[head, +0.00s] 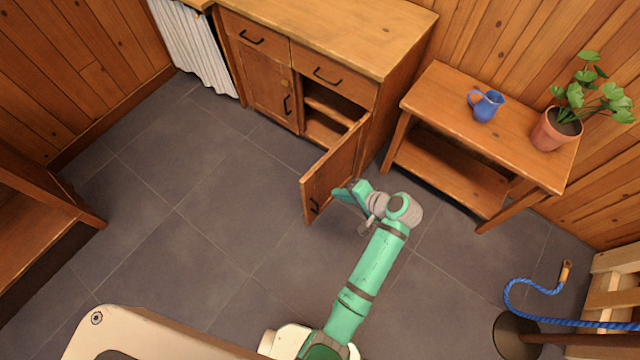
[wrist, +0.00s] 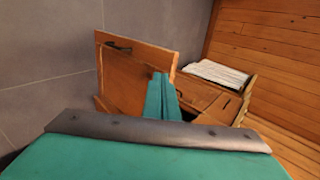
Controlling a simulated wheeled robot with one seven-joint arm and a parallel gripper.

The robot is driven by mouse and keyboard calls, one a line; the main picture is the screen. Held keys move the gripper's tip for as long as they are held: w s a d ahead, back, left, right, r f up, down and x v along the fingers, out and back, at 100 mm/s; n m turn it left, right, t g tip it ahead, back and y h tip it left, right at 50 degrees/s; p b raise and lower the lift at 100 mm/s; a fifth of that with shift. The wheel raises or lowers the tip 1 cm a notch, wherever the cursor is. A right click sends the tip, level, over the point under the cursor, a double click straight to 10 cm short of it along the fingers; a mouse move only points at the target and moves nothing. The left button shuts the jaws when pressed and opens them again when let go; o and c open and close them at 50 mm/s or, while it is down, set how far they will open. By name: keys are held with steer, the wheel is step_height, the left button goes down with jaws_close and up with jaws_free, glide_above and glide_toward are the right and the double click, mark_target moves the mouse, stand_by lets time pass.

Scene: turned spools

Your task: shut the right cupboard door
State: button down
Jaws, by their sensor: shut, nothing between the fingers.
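The right cupboard door (head: 334,172) stands wide open, swung out from the wooden cupboard (head: 390,40). Its dark handle (head: 315,205) is near the free edge. The right compartment (head: 325,118) shows open behind it, with a shelf inside. The left cupboard door (head: 268,82) is shut.
A side table (head: 440,100) right of the cupboard holds a blue jug (head: 486,105) and a potted plant (head: 557,128). A blue rope (head: 520,290) lies at the lower right. The grey floor (head: 190,220) left of the door is clear.

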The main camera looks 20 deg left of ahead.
glide_toward(307, 181)
step_height(307, 181, down, 4)
steer(key=shift+w+a, duration=0.3)
steer(key=shift+a, duration=0.3)
steer(key=shift+w+a, duration=0.3)
steer(key=shift+a, duration=0.3)
steer(key=shift+w+a, duration=0.35)
steer(key=shift+a, duration=0.25)
